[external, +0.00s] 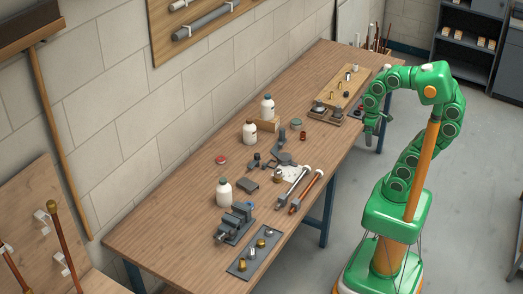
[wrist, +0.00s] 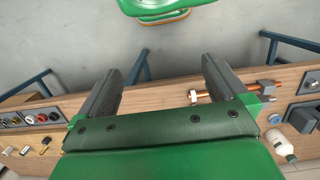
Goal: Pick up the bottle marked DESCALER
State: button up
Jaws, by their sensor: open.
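Three white bottles stand upright on the wooden workbench: one at the back (external: 268,108), one just in front of it (external: 249,133), and one nearer the front (external: 224,192). Their labels are too small to read, so I cannot tell which is marked DESCALER. In the wrist view a white bottle (wrist: 277,141) shows at the lower right, its marking unreadable. My gripper (external: 372,126) is off the bench's right edge, away from all three bottles. In the wrist view my gripper (wrist: 160,70) is open, with nothing between its fingers.
The workbench (external: 170,220) runs along a block wall. A vise (external: 235,222), a plate of brass fittings (external: 252,256), long-handled tools (external: 306,191) and a wooden board with small parts (external: 345,90) lie on it. The bench's left front is clear.

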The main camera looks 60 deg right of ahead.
aim_at(224, 189)
jog(key=w+a+n+t+h, duration=0.15)
jog(key=w+t, duration=0.45)
jog(key=w, duration=1.9)
jog(key=w+a+n+t+y, duration=0.3)
jog(key=w+a+t+y, duration=0.15)
jog(key=w+a, duration=1.15)
jog(key=w+a+n+t+y, duration=0.1)
jog(key=w+a+n+y, duration=0.2)
jog(key=a, duration=0.8)
jog(key=w+a+n+t+y, duration=0.1)
jog(key=w+a+n+y, duration=0.2)
jog(key=a, duration=0.8)
notch_tip(224, 189, down, 19)
jog(key=m+y, duration=0.1)
jog(key=m, duration=0.1)
jog(key=shift+n+g, duration=0.25)
jog(key=shift+a+r+x, duration=0.15)
jog(key=shift+x, duration=1.8)
jog(key=shift+a+r+x, duration=0.1)
jog(key=shift+r+x, duration=0.05)
jog(key=shift+x, duration=1.85)
jog(key=shift+s, duration=0.1)
